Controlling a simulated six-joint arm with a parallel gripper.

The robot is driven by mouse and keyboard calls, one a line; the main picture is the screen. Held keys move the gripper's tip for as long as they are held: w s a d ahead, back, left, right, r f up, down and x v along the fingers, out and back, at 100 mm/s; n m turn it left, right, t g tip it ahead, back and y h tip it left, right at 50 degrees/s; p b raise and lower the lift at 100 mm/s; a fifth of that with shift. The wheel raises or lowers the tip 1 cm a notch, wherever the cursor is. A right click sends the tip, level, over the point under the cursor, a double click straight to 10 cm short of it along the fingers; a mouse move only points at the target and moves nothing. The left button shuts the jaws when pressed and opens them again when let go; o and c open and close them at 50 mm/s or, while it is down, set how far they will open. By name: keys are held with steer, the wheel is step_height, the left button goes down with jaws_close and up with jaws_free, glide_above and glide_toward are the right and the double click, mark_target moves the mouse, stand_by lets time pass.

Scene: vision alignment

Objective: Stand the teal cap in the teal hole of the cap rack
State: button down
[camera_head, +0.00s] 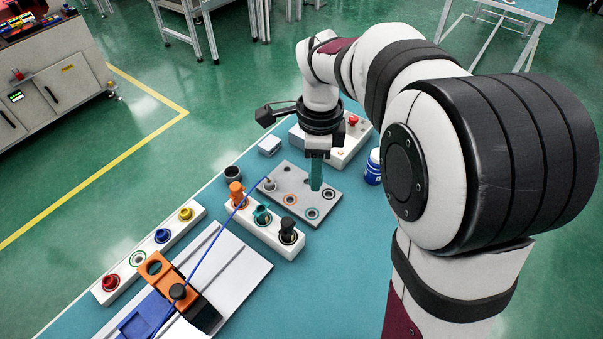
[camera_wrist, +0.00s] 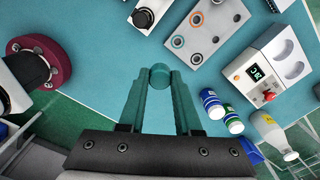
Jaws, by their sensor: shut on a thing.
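My gripper (camera_head: 316,180) points down above the right part of a grey plate with ringed holes (camera_head: 326,198). In the wrist view its teal fingers (camera_wrist: 160,80) are shut on a round teal piece, the teal cap (camera_wrist: 160,76). In the head view the cap blends with the similar-coloured fingers. The teal-ringed hole (camera_head: 312,213) is in the plate's near right part, beside an orange-ringed hole (camera_head: 290,199). In the wrist view the teal-ringed hole (camera_wrist: 196,58) looks empty and lies apart from the cap, up and right.
A white block (camera_head: 283,241) with orange, teal and black pieces stands left of the plate. A blue-and-white bottle (camera_head: 373,166) stands to the right. A white box with a red button (camera_head: 352,136) is behind. A blue cable crosses the left side.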

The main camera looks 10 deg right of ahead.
glide_above(312, 216)
step_height(312, 216, down, 16)
steer(key=shift+r, duration=0.15)
steer(key=shift+f, duration=0.5)
steer(key=shift+f, duration=0.1)
stand_by(0.4)
steer(key=shift+f, duration=0.6)
steer(key=shift+f, duration=0.15)
steer(key=shift+f, duration=0.2)
steer(key=shift+f, duration=0.3)
stand_by(0.8)
steer(key=shift+c, duration=0.6)
jaws_free()
